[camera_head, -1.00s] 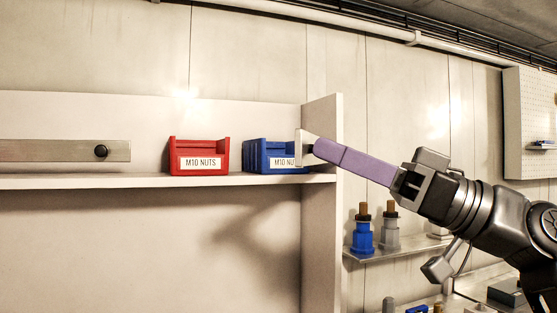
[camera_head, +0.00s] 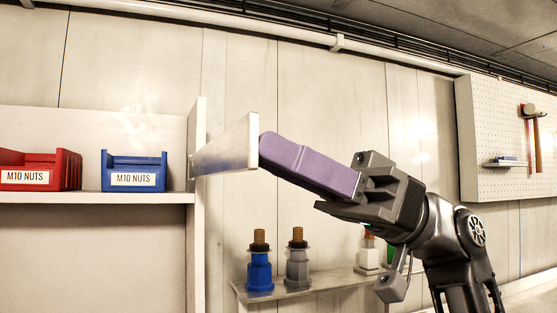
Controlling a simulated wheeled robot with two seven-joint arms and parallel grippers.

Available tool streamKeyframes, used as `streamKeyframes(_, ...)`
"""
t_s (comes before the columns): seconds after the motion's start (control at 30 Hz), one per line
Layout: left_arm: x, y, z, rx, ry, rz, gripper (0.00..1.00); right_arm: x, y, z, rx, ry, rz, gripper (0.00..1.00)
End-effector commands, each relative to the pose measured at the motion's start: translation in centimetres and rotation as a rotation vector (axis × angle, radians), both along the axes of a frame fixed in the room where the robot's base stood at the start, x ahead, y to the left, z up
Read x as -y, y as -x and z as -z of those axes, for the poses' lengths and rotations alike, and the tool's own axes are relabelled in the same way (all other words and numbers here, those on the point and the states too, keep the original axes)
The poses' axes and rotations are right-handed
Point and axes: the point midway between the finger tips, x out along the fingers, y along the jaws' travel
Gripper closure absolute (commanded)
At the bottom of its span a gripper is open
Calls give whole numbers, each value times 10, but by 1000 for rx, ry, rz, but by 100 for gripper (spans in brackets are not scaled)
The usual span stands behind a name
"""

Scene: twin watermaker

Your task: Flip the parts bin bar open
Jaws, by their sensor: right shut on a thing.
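The parts bin bar (camera_head: 228,148) is a flat pale metal strip. It juts out from the shelf's right end post (camera_head: 197,150), angled towards me and to the right, clear of the bin fronts. My right gripper (camera_head: 267,147), with long purple fingers, comes in from the right and is shut on the bar's free end. The fingertips partly hide behind that end. A red bin (camera_head: 38,170) and a blue bin (camera_head: 135,172), both labelled M10 NUTS, stand upright on the shelf to the left. My left gripper is out of view.
Below the bar, a small ledge (camera_head: 300,292) holds a blue bottle-like part (camera_head: 259,270) and a grey one (camera_head: 298,267). A pegboard (camera_head: 495,140) with a hammer hangs at the right. The wall above the bar is clear.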

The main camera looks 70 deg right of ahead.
Motion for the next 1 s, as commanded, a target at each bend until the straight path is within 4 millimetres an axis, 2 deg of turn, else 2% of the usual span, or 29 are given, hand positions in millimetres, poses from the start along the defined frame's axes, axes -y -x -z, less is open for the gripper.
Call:
streamKeyframes(0.37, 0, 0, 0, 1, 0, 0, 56, 4, 4, -3, 12, -12, 2, 100)
streamKeyframes(0.4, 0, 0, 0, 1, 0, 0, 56, 4, 4, -3, 12, -12, 2, 76)
streamKeyframes(0.63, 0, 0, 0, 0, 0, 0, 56, 3, 2, -2, 8, -8, 1, 57)
streamKeyframes(1.0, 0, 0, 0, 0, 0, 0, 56, 6, 6, 1, 7, -6, 1, 57)
